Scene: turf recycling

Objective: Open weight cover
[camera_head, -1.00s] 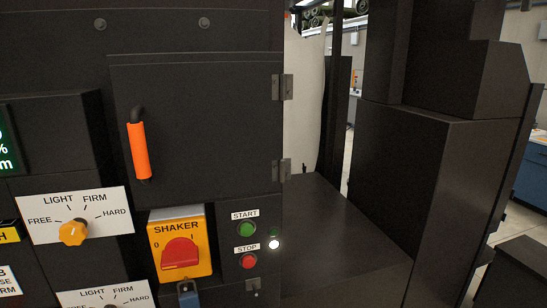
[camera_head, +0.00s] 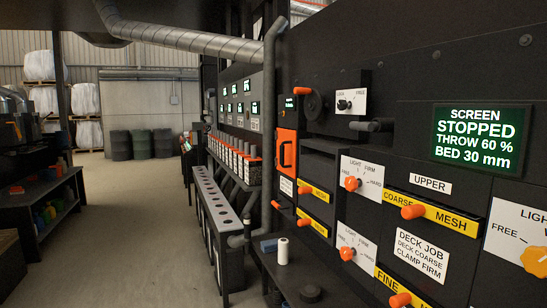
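No part in view is labelled as a weight cover that I can read. An orange panel with a black handle (camera_head: 287,152) stands upright on the machine front, right of the picture's middle; it looks shut, and I cannot tell whether it is the weight cover. The black hinged door with the orange handle seen earlier is out of view now. Neither of my grippers is in view.
A black machine wall with a green-lit screen (camera_head: 481,138), orange knobs and a yellow coarse mesh label (camera_head: 430,212) fills the right. A white cylinder (camera_head: 283,251) stands on a low ledge. A shelf bench (camera_head: 42,205) is at left. The grey floor (camera_head: 150,225) between is clear.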

